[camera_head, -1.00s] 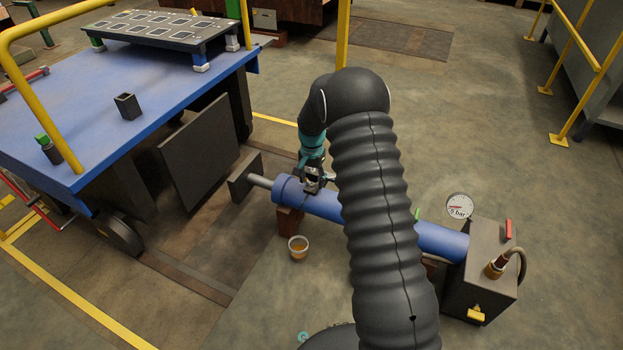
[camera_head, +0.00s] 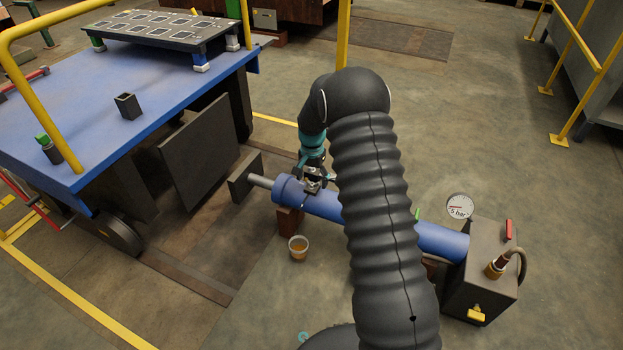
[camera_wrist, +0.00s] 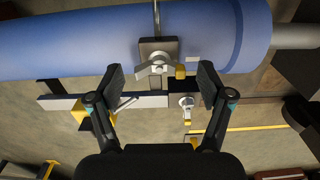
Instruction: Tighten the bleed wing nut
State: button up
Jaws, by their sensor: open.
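In the wrist view a metal wing nut (camera_wrist: 158,65) sits on a square grey block on the blue cylinder (camera_wrist: 75,42). My gripper (camera_wrist: 161,82) is open, with one finger on each side of the wing nut. No contact between the fingers and the nut can be made out. In the head view my gripper (camera_head: 313,182) is at the cylinder (camera_head: 322,204) near its left end. The wing nut cannot be told apart from the gripper there, and my arm hides the cylinder's middle.
A cup of amber liquid (camera_head: 298,247) stands on the floor below the cylinder. A pump box (camera_head: 482,270) with a red lever and a pressure gauge (camera_head: 459,206) is at the right. A blue cart (camera_head: 85,95) stands at the left. The floor behind the cylinder is open.

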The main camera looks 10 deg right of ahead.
aim_at(312, 180)
notch_tip(312, 180, up, 12)
dwell(0.5)
dwell(0.4)
jog(key=s+f+n, duration=0.1)
jog(key=s+n, duration=0.3)
jog(key=s, duration=0.3)
jog(key=s+r+n+t+p, duration=0.1)
jog(key=s+r+t+p, duration=0.1)
jog(key=s+r, duration=1.1)
jog(key=s+r+n+t+p, duration=0.2)
jog(key=s+r, duration=1.1)
jog(key=s, duration=0.7)
jog(key=shift+s+r+t+p, duration=0.3)
jog(key=shift+r+t+p, duration=0.1)
jog(key=shift+t+p, duration=0.5)
